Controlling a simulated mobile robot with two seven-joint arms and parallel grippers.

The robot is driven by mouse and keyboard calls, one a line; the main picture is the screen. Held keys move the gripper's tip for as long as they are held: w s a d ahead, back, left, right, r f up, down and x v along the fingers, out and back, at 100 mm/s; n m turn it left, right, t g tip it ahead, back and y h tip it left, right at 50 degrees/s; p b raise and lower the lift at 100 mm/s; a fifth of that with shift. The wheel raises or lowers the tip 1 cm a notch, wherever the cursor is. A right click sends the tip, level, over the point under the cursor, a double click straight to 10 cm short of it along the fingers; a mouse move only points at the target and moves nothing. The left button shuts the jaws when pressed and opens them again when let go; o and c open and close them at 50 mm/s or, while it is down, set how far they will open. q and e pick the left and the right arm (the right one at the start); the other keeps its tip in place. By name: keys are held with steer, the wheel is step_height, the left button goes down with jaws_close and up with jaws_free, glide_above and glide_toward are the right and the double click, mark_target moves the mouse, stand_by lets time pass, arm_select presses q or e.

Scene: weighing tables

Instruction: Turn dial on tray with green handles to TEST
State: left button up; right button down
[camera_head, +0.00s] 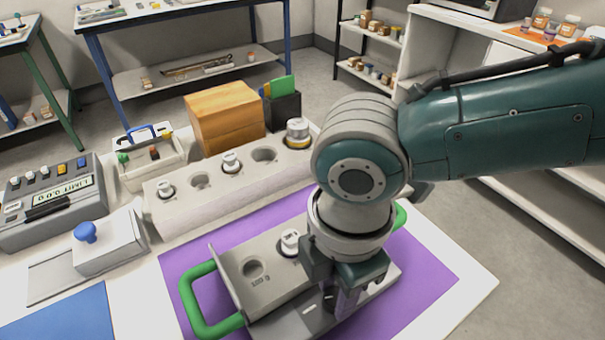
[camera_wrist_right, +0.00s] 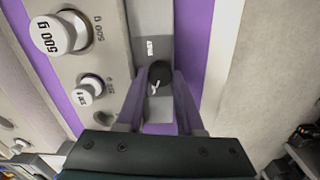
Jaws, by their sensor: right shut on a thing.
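The grey tray (camera_head: 228,284) with green handles (camera_head: 192,302) sits on a purple mat (camera_head: 430,262). My right gripper (camera_head: 338,300) points down over the tray's front panel, near its right end. In the right wrist view its fingers (camera_wrist_right: 160,88) are shut on a small black dial (camera_wrist_right: 159,73) with a pale pointer mark. White lettering (camera_wrist_right: 149,47) stands on the panel beside the dial; I cannot read it for certain. In the head view the gripper hides the dial. My left gripper is not in view.
White-topped weights, one marked 500 g (camera_wrist_right: 52,36), stand in the tray close to the gripper.

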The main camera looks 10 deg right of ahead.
steer(key=m+p, duration=0.1)
steer(key=m, duration=0.2)
steer(key=shift+r+p, duration=0.1)
steer(key=shift+p, duration=0.25)
steer(key=m+p, duration=0.1)
steer(key=m, duration=0.2)
steer(key=shift+m+p, duration=0.3)
steer(key=shift+p, duration=0.1)
steer(key=m+p, duration=0.1)
steer(key=m, duration=0.2)
steer(key=shift+m, duration=0.3)
steer(key=m+p, duration=0.2)
steer(key=m, duration=0.2)
steer(key=shift+m, duration=0.3)
steer(key=m+p, duration=0.1)
steer(key=m, duration=0.5)
steer(key=shift+w, duration=0.1)
steer(key=m, duration=0.4)
steer(key=shift+m+p, duration=0.3)
steer(key=shift+p, duration=0.05)
steer(key=shift+d+m, duration=0.1)
steer(key=shift+m, duration=1)
